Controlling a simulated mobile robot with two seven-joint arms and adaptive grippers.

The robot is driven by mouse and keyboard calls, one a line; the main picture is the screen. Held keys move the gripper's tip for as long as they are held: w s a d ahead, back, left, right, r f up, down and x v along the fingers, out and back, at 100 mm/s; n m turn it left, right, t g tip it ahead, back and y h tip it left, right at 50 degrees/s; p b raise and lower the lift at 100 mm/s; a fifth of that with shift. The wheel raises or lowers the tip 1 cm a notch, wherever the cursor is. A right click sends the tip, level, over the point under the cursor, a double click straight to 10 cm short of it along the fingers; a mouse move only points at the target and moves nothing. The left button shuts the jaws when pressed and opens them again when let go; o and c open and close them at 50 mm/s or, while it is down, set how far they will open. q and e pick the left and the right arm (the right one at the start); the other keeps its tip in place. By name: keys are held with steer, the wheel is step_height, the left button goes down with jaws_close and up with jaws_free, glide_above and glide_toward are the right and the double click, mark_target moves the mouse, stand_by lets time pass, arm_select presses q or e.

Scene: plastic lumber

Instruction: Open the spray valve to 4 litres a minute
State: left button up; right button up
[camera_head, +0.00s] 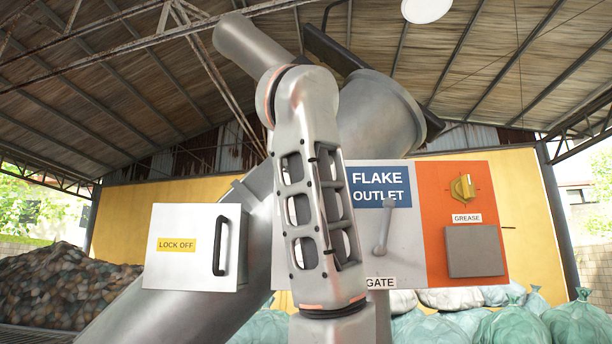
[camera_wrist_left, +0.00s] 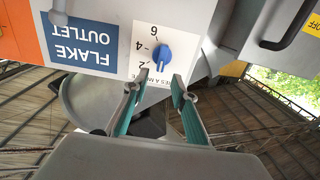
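In the left wrist view, a blue knob (camera_wrist_left: 162,52) sits on a white dial plate (camera_wrist_left: 146,37) marked 2, 4 and 6, with lettering partly reading "ES A MI". A small pale mark shows on the knob's lower edge; I cannot tell exactly which number it points to. My left gripper (camera_wrist_left: 156,84) is open, its two green-padded fingers apart and empty. Its fingertips are just below the knob in the picture; contact is not visible. In the head view, my arm hides the knob and the gripper. My right gripper is in neither view.
A blue FLAKE OUTLET sign (camera_head: 382,188) is beside my arm, above a grey lever (camera_head: 382,232) near a GATE label. Right is an orange panel (camera_head: 436,205) with a yellow GREASE knob (camera_head: 463,188). Left is a LOCK OFF box (camera_head: 178,265) with a black handle (camera_head: 220,245).

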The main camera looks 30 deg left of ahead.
arm_select(q)
steer(key=shift+p+x, duration=0.55)
steer(key=shift+x, duration=1.9)
jaws_close()
